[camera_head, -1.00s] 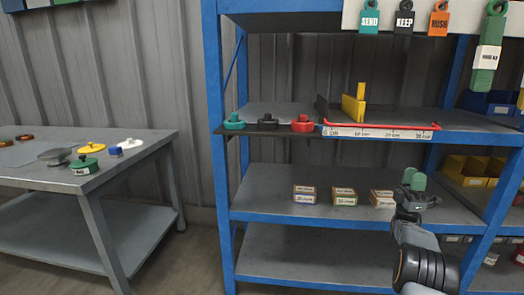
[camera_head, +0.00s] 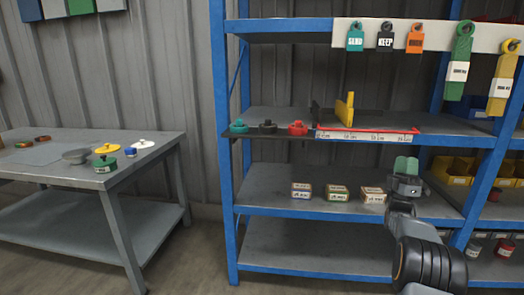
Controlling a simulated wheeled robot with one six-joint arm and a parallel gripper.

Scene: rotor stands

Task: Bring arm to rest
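My gripper (camera_head: 406,166) is at the right of the head view, raised in front of the middle shelf of the blue rack (camera_head: 345,212). Its two green fingertips point up and sit side by side with only a thin seam between them. It looks shut and I see nothing held in it. My dark wrist and grey forearm come up from the bottom right corner. The gripper overlaps the shelf in the picture, just right of a small labelled box (camera_head: 372,195); I see no contact.
Two more labelled boxes stand on that shelf. Above are teal, black and red knobs (camera_head: 297,128), a ruler with a red edge (camera_head: 368,135) and a yellow upright piece (camera_head: 344,110). Tags hang from a white rail (camera_head: 431,36). A grey table (camera_head: 75,172) with discs stands left.

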